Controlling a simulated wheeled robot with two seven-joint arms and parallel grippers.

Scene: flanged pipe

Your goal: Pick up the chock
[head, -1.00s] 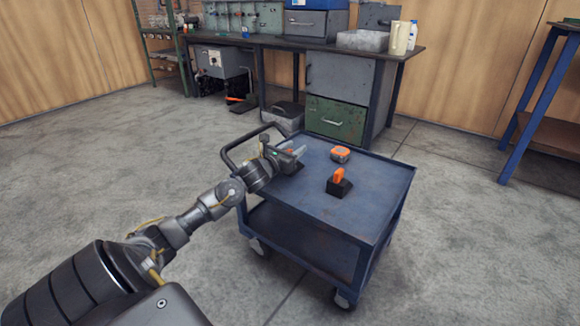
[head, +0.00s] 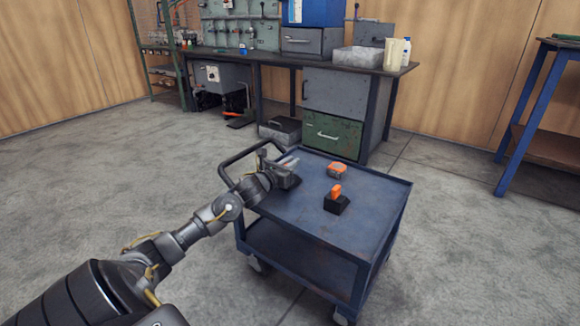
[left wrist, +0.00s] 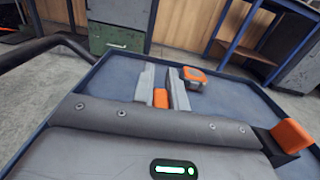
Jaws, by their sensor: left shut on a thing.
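My left gripper (head: 291,162) is over the far left part of the blue cart top (head: 365,215). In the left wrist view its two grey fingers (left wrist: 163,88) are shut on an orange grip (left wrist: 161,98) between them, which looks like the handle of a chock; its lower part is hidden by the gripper. Another chock, a black block with an orange grip (head: 337,199), stands free on the cart to the right; it also shows at the right edge of the left wrist view (left wrist: 291,137). My right gripper is not in view.
An orange tape measure (head: 337,169) lies on the cart just right of the gripper. The cart's push handle (head: 232,163) rises at the left. A workbench (head: 300,60) with a green drawer stands behind. The cart's near right part is clear.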

